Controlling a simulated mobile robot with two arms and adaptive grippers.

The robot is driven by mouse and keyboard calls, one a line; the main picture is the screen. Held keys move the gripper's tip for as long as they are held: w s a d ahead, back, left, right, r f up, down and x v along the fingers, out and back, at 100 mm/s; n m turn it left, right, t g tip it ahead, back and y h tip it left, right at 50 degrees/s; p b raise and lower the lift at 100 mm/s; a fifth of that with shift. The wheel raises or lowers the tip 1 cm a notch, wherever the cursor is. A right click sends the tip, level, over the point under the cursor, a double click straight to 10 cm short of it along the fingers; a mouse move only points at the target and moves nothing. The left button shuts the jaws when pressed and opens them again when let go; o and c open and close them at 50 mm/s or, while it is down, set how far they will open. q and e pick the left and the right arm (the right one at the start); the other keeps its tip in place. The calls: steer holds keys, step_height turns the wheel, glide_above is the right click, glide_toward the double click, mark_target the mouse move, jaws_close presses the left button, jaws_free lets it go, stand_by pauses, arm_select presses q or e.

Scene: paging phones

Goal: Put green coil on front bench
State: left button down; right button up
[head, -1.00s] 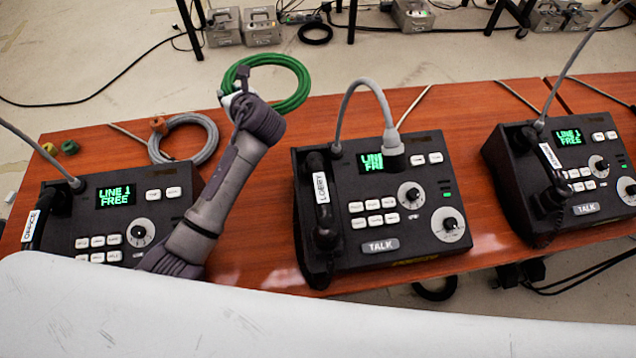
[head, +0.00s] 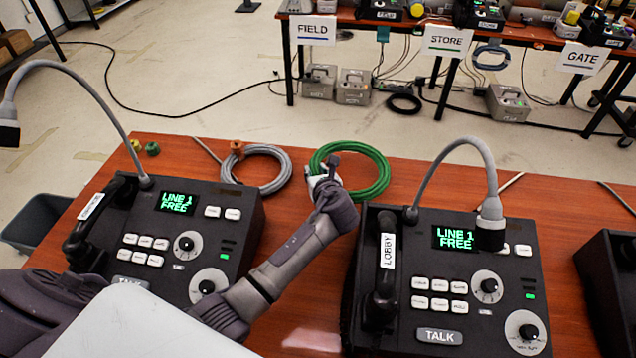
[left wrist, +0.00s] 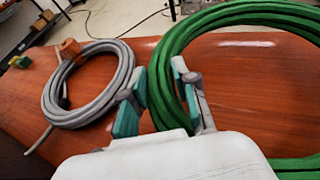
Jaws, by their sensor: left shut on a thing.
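The green coil (head: 384,172) is a ring of bright green cable at the far edge of the near wooden bench (head: 300,300) in the head view. My left gripper (head: 325,180) is shut on the coil's left side. In the left wrist view the coil (left wrist: 165,60) passes between the two fingers of my left gripper (left wrist: 163,98) and looms large over the wood. I cannot tell whether its far side touches the bench. A farther bench (head: 420,25) bears signs reading FIELD, STORE and GATE. My right gripper is not in view.
A grey coil (head: 285,165) lies left of the green one, by an orange block (head: 237,148). Paging phones with gooseneck microphones stand left (head: 165,235) and right (head: 450,285) of my left arm.

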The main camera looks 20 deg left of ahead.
arm_select(q)
steer(key=shift+f, duration=1.55)
steer(key=c, duration=0.9)
jaws_free()
steer(key=shift+f, duration=0.1)
steer(key=shift+s, duration=0.1)
steer(key=v, duration=0.7)
steer(key=shift+s+d, duration=0.1)
steer(key=shift+d, duration=0.1)
